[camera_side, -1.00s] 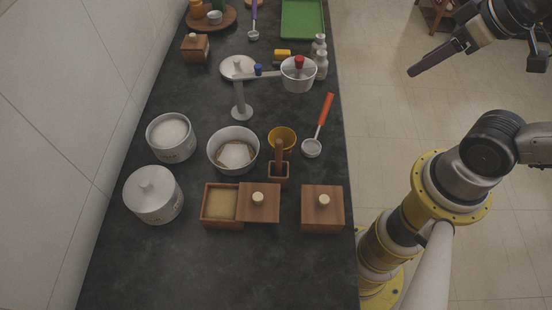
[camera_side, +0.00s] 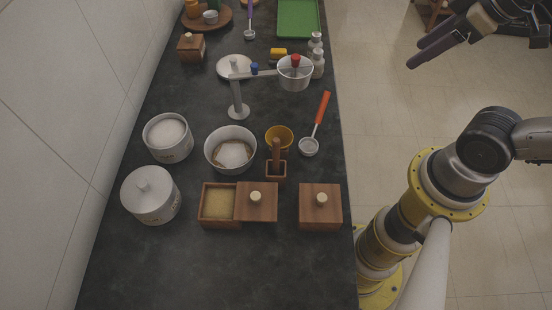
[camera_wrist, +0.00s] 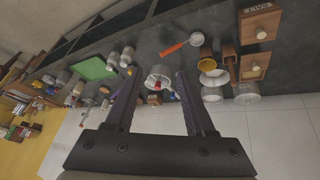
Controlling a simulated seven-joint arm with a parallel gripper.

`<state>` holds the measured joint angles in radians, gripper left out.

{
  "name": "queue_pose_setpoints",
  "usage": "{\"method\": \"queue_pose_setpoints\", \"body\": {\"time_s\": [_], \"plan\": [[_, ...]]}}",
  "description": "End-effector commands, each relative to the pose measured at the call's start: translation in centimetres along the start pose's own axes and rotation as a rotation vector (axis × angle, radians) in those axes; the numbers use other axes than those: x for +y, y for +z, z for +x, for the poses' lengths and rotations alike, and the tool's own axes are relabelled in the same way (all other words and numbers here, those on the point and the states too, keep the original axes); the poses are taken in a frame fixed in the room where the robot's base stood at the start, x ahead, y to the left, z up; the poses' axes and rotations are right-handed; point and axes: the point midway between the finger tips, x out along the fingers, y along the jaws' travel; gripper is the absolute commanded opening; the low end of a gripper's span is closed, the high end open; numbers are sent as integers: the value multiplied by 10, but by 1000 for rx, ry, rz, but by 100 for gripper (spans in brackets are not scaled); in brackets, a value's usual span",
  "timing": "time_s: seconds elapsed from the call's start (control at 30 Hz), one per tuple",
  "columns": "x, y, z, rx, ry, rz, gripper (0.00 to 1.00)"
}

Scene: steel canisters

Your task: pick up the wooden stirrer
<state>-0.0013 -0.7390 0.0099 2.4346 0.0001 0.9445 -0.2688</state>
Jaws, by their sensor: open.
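The wooden stirrer (camera_side: 276,150) looks to be the brown wooden stick standing upright in a small square wooden holder (camera_side: 276,171), near the middle of the dark counter. Its lower end is hidden in the holder. In the wrist view a brown wooden piece (camera_wrist: 229,52), likely the stirrer or its holder, shows small at right. My gripper (camera_side: 415,55) is open and empty at upper right in the side view, off the counter's right edge and well away from the stirrer. Its two dark fingers also frame the wrist view (camera_wrist: 158,74).
A yellow-brown cup (camera_side: 280,137) stands right behind the holder, and a white bowl (camera_side: 231,165) is to its left. A wooden box with its lid aside (camera_side: 218,221) and a lidded box (camera_side: 320,215) are in front. A red-handled ladle (camera_side: 321,115) lies to the right.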

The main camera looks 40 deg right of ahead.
Motion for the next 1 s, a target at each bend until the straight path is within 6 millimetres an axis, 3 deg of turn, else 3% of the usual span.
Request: {"method": "queue_pose_setpoints", "body": {"time_s": [0.13,0.27,0.37,0.53,0.7,0.77,1.0], "plan": [[-4,-36,-4,-38,-48,-289,55],[-21,-76,4,-80,-124,-589,55],[-46,-105,17,-115,-198,-826,55],[-112,-142,52,-178,-334,-1198,55],[-178,-144,85,-244,-423,-1386,55],[-194,-138,92,-267,-442,-1424,55],[-211,-123,106,-288,-462,-1469,55]]}}
